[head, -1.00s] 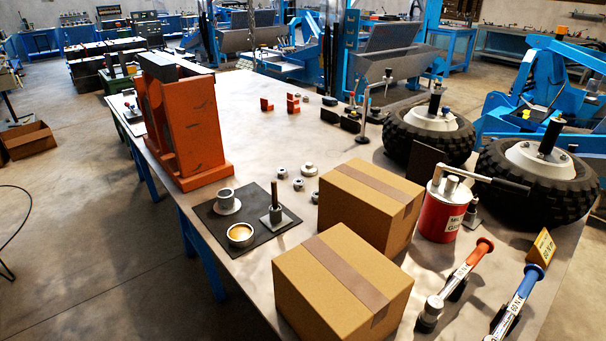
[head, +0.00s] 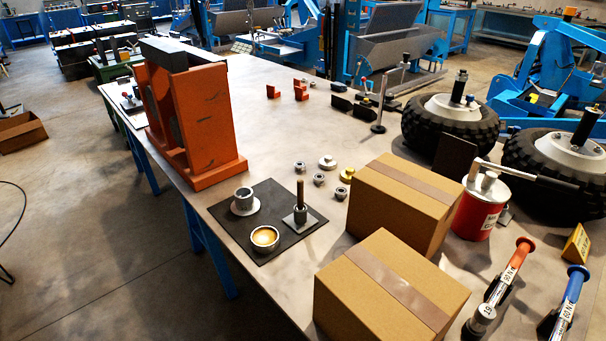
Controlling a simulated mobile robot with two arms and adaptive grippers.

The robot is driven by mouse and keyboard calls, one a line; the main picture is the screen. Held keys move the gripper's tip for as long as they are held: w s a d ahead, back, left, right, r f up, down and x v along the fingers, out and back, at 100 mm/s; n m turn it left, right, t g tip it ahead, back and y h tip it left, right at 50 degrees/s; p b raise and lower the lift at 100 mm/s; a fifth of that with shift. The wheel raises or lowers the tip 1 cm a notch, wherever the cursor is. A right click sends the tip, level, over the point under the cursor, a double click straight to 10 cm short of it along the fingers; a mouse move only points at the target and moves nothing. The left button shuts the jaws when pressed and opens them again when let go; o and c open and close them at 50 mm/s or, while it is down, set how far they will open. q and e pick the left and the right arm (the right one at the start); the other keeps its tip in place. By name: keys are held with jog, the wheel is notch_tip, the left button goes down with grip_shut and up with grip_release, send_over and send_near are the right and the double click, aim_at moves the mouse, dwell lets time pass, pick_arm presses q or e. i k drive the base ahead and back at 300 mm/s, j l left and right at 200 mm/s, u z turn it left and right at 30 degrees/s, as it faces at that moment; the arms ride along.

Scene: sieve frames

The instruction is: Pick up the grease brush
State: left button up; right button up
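An upright brown handle (head: 300,194) stands in a small metal holder on a square plate (head: 303,222), on the right part of a dark mat (head: 258,205). It looks like the grease brush, but its bristles are not visible. A bowl of yellowish grease (head: 265,238) sits near the mat's front edge. A grey metal cup on a round base (head: 244,201) stands at the mat's left. Neither of my grippers is in view.
Two cardboard boxes (head: 405,203) (head: 388,290) stand close to the right of the mat. An orange frame (head: 205,130) stands behind it to the left. Small metal parts (head: 320,180) lie behind the mat. A red can (head: 480,212) and tyres (head: 450,125) stand farther right.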

aim_at(300, 207)
jog(key=j+z, duration=0.25)
jog(key=j, duration=0.3)
jog(key=j+z, duration=0.25)
jog(key=j, duration=0.25)
jog(key=k+j+z, duration=0.1)
jog(key=j+z, duration=0.15)
jog(key=j, duration=0.3)
jog(key=k+j+z, duration=0.1)
jog(key=j+z, duration=0.15)
jog(key=j, duration=0.25)
